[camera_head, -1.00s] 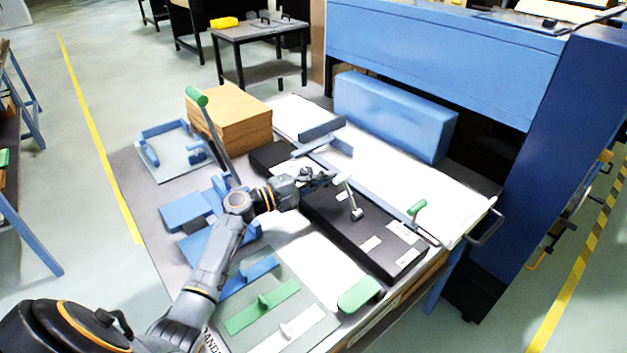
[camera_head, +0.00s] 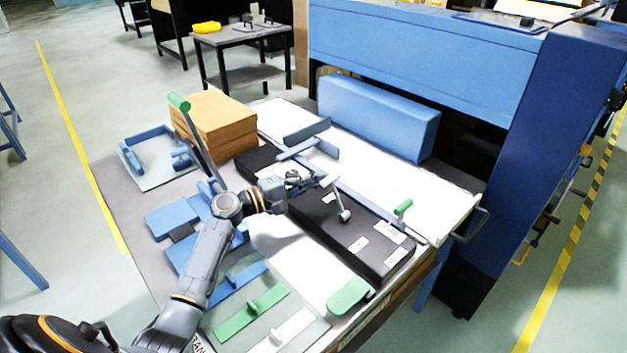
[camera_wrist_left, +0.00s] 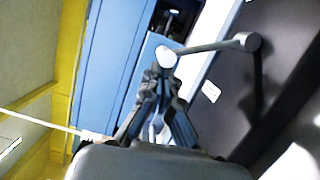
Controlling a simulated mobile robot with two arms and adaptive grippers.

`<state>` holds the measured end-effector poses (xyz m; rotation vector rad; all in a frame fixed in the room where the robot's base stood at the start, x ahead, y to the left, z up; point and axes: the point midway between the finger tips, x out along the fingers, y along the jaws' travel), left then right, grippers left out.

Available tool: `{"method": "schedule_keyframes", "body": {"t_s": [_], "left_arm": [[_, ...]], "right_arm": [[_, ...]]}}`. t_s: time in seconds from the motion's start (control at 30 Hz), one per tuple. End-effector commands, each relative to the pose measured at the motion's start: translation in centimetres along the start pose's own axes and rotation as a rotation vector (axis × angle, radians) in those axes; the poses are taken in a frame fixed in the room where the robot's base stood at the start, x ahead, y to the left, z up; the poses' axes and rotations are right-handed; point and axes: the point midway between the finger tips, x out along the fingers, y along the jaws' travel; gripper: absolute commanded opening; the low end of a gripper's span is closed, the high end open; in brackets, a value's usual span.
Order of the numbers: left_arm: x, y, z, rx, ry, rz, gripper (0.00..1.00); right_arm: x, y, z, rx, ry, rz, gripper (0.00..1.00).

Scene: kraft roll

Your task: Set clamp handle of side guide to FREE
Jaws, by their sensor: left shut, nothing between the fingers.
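The clamp handle (camera_head: 339,200) is a grey lever with a pale knob, standing tilted over the long black bed (camera_head: 318,227). In the left wrist view the handle's rod (camera_wrist_left: 212,47) runs from the pale knob to a grey round hub on the right. My left gripper (camera_head: 316,181) is shut and empty, with its fingertips right at the knob. The wrist view shows the fingertips (camera_wrist_left: 161,72) just below the knob; I cannot tell whether they touch it. My right gripper is out of view.
Small white labels (camera_head: 358,244) lie on the black bed, too small to read. A blue block (camera_head: 378,115) lies behind. Brown stacked sheets (camera_head: 214,124) stand at the back left.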

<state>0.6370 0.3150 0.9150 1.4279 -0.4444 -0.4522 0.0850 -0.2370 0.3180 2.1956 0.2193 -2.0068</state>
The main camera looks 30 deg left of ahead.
Motion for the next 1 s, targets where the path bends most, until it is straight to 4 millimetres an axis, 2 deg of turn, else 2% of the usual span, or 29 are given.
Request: {"method": "schedule_keyframes", "body": {"t_s": [0.27,0.57,1.0], "left_arm": [[0.4,1.0,1.5,0.145,-0.003,-0.035,0.0],[1.1,2.3,4.4,0.416,-0.003,-0.103,0.0],[2.2,2.6,8.9,0.811,-0.003,-0.202,0.0]], "right_arm": [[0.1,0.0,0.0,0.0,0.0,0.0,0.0],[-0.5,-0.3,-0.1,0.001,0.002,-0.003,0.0],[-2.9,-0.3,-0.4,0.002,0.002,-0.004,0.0]]}}
